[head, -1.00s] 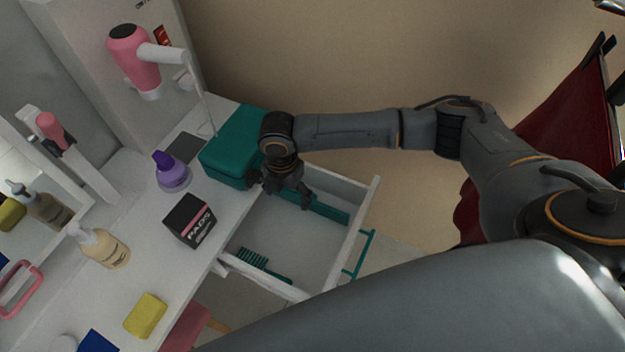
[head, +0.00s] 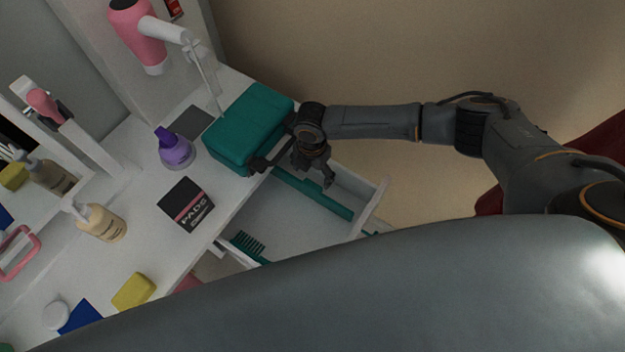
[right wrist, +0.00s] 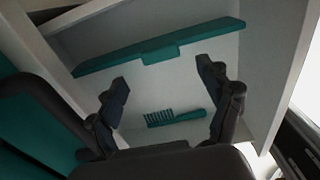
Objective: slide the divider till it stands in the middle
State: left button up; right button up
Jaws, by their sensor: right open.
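The divider (head: 318,197) is a long teal bar in the open white drawer (head: 285,222). It lies close to the drawer's upper-right side wall in the head view, well off the middle. In the right wrist view the divider (right wrist: 205,36) runs near the far wall, with a small tab (right wrist: 160,55) at its middle. My right gripper (head: 293,172) is above the drawer, open and empty. In the right wrist view its fingers (right wrist: 162,75) are spread on the near side of the divider, apart from it. My left gripper is not in view.
A teal comb (head: 248,246) lies on the drawer floor; it also shows in the right wrist view (right wrist: 175,117). A teal box (head: 245,125) stands on the counter beside my gripper. A black pads box (head: 187,205) and purple bottle (head: 175,149) stand nearby.

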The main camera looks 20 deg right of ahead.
aim_at(312, 185)
notch_tip(312, 185, down, 5)
jog(key=shift+r, duration=0.2)
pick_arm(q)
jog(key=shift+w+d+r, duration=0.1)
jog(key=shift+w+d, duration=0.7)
pick_arm(e)
jog(key=shift+f, duration=0.7)
grip_shut()
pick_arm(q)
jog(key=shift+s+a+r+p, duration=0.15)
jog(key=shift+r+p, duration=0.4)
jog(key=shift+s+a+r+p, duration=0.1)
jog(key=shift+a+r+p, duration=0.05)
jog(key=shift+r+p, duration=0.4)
pick_arm(e)
jog(key=s+a, duration=0.5)
jog(key=a, duration=0.2)
jog(key=shift+s, duration=0.25)
grip_release()
